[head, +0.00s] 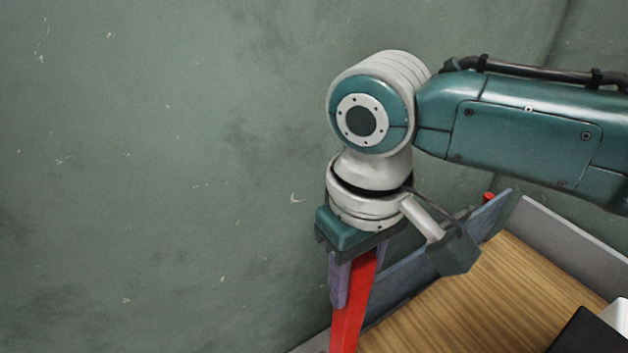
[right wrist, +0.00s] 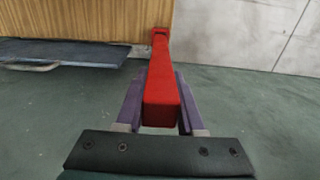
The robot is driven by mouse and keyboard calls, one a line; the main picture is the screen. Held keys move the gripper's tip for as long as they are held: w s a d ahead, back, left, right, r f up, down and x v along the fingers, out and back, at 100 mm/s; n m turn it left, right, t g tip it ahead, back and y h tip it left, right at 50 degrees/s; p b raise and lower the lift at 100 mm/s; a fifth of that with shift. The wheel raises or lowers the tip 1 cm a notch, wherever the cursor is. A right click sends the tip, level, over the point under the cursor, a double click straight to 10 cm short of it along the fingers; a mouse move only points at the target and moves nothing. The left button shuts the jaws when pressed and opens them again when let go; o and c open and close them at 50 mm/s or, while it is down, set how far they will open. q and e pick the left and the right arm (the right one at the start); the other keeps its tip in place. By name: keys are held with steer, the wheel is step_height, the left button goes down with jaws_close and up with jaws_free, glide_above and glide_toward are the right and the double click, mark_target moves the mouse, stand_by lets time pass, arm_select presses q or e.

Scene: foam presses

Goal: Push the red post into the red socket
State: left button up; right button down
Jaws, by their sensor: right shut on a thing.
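The red post (head: 352,310) is a long square bar. My right gripper (head: 356,285) is shut on it, with one purple finger on each side of the post. In the head view the post hangs down from the gripper and its lower end runs out of the picture. In the right wrist view the post (right wrist: 162,85) stretches away from the fingers (right wrist: 160,118) to the edge of a wooden surface. A small red part with a dark spot (right wrist: 160,33) shows at its far end; I cannot tell whether this is the red socket. My left gripper is not in view.
A wooden surface (head: 500,305) with a grey rim (head: 560,240) lies at the lower right. A small red piece (head: 488,196) shows behind the panel. A black object (head: 590,335) is at the corner. Green wall fills the left.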

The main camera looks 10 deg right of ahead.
mark_target(347, 322)
steer(key=shift+f, duration=0.4)
steer(key=shift+r, duration=0.1)
stand_by(0.4)
steer(key=shift+p, duration=0.35)
stand_by(0.4)
steer(key=shift+p, duration=0.55)
stand_by(0.5)
steer(key=shift+f+b, duration=2.2)
steer(key=shift+f, duration=0.95)
steer(key=shift+c, duration=2.2)
jaws_free()
steer(key=shift+r, duration=0.1)
